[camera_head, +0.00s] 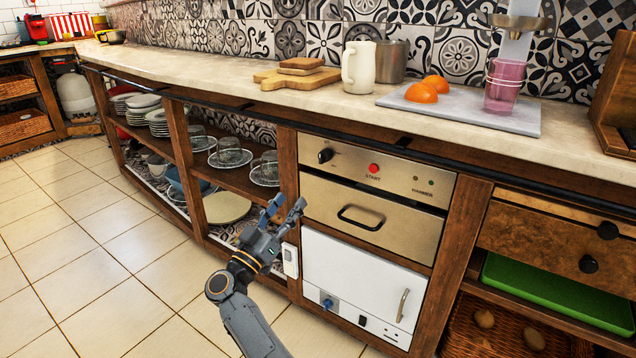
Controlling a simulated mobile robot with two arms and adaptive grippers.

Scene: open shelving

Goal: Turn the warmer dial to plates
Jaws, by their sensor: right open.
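The warmer (375,170) is a steel unit built into the counter front, with a control strip above a drawer front with a black handle (361,217). Its black dial (325,155) is at the strip's left end. The markings around the dial are too small to read. A red START button (374,168) is right of it, then the WARMER label and small indicator dots. My right gripper (287,206) is open, empty and pointing up. It appears below and left of the dial, apart from it, in front of the shelf post. My left gripper is not in view.
A white unit (350,275) with a blue knob (328,303) sits under the warmer. The countertop (225,80) overhangs above, with a dark rail (400,142) along its edge. Open shelves with dishes (232,154) are at left. The tiled floor (90,240) is clear.

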